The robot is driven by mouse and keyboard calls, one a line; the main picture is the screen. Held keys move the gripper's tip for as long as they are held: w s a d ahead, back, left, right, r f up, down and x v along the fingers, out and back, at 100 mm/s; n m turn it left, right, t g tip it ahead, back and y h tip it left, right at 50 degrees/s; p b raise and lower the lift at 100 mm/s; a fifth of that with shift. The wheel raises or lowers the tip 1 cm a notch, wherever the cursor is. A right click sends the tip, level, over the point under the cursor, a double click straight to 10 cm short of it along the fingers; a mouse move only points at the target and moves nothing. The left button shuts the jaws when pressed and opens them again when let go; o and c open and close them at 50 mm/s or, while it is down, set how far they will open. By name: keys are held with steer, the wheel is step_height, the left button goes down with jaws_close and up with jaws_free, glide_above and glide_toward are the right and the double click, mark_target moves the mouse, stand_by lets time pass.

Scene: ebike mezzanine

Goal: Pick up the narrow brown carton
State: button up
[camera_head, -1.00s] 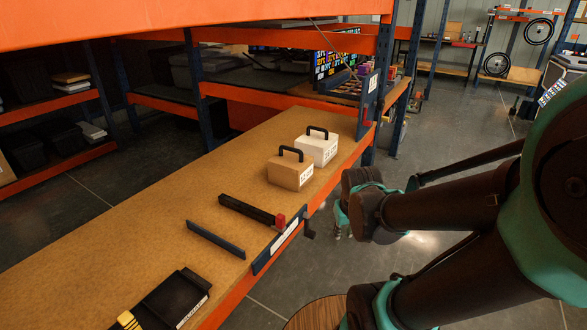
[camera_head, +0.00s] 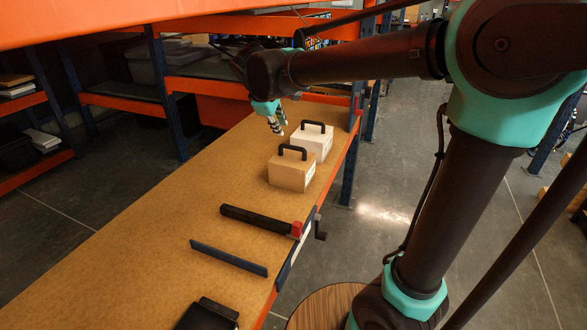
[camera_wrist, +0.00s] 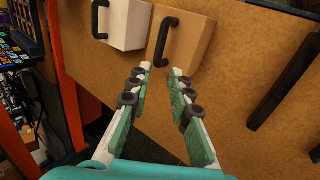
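The narrow brown carton (camera_head: 290,175) stands upright on the workbench (camera_head: 150,225), with a black handle on top and a label on its right face. It also shows at the top of the wrist view (camera_wrist: 192,48), with its black handle (camera_wrist: 160,42) just beyond my fingertips. My gripper (camera_head: 279,127) hangs above the bench, near and behind the cartons in the head view. In the wrist view my gripper (camera_wrist: 162,70) is open, with nothing between its fingers.
A white carton (camera_head: 312,141) with a black handle stands close beside the brown one. A black bar with a red end (camera_head: 255,219), a flat dark strip (camera_head: 228,257) and a black tray (camera_head: 207,316) lie nearer. The bench's left side is clear. An orange shelf beam (camera_head: 150,22) runs overhead.

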glide_toward(292, 146)
steer(key=x, duration=0.5)
steer(key=shift+w+a, duration=0.1)
steer(key=shift+a, duration=0.1)
steer(key=shift+x, duration=3.05)
steer(key=shift+d, duration=0.2)
jaws_close()
